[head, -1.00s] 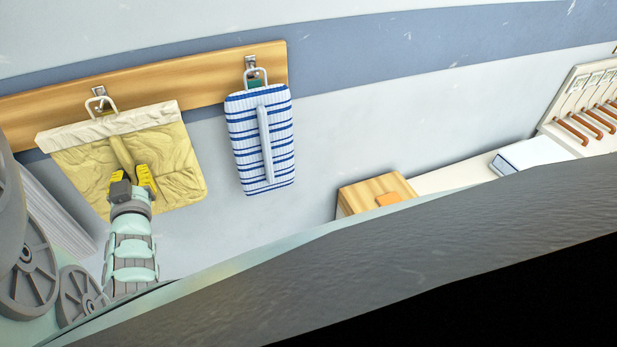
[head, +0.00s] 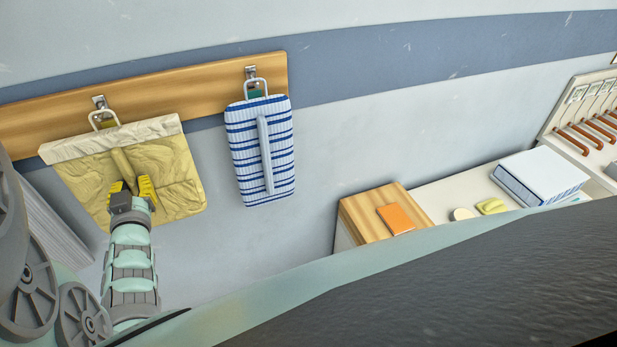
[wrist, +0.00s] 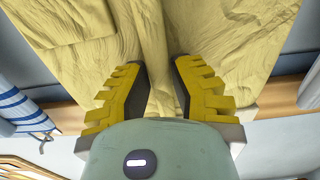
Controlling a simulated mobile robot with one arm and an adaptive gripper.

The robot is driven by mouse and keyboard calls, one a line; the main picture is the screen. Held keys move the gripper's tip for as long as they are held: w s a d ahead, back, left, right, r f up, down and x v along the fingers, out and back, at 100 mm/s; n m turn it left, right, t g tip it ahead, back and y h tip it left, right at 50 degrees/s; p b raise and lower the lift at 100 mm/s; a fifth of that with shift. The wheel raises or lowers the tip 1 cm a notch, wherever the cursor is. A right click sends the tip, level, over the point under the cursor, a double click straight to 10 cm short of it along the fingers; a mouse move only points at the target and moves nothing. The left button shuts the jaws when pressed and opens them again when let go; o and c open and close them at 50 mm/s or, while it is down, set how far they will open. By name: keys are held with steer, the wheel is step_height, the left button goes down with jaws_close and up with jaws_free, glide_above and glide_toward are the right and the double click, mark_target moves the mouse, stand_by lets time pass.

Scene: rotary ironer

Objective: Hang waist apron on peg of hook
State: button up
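The waist apron appears to be the yellow cloth (head: 172,165) with a pale top band, at the left in the head view. Its loop (head: 103,118) is at the left hook (head: 99,102) on the wooden board and looks hung on its peg. The exact contact is too small to tell. A raised ridge (head: 124,162) runs down the apron's front. My gripper (head: 131,184) is at the lower end of this ridge. In the wrist view my gripper (wrist: 160,65) has its yellow fingers apart, one on each side of the ridge (wrist: 153,35), and looks open.
A blue-striped cloth (head: 242,150) hangs from the right hook (head: 251,73) on the wooden board (head: 200,80). A wooden block (head: 360,213) with an orange item (head: 396,219) and a counter (head: 440,197) lie at right. The wall between is clear.

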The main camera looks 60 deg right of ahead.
steer(key=o, duration=0.3)
steer(key=shift+o, duration=0.2)
